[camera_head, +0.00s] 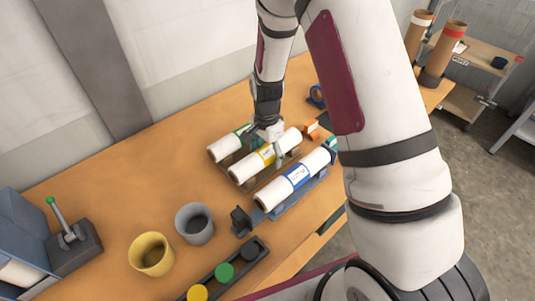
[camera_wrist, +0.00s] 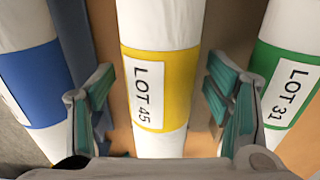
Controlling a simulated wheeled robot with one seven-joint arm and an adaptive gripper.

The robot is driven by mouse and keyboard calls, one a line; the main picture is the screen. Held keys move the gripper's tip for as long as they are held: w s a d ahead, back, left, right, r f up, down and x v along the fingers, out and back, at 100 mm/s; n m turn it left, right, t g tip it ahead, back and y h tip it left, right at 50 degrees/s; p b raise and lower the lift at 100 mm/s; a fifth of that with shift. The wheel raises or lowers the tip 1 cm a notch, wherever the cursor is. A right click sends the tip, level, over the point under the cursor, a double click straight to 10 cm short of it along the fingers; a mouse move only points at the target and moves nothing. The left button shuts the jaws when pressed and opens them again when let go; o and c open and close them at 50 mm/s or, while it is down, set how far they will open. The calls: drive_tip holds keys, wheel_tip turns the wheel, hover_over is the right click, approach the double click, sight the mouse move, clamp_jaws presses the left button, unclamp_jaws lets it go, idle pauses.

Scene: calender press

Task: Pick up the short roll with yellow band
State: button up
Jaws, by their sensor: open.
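The white roll with a yellow band (camera_head: 248,169) lies in the middle of three rolls on the table. It looks shorter than the blue-banded roll. In the wrist view the yellow-banded roll (camera_wrist: 160,80) runs up the picture, and its label reads LOT 45. My gripper (camera_wrist: 160,92) is open, with one teal-padded finger on each side of the roll and a visible gap at both sides. In the head view my gripper (camera_head: 264,142) is at the yellow band and hides part of the roll and its rack.
The green-banded roll (camera_head: 219,151) lies behind and the blue-banded roll (camera_head: 272,195) in front, both close to the fingers. A yellow cup (camera_head: 151,254), a grey cup (camera_head: 194,223) and a lever device (camera_head: 71,238) stand at left. The table's back left (camera_head: 130,180) is clear.

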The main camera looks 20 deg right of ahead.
drive_tip(key=c, duration=1.4)
drive_tip(key=shift+c, duration=0.2)
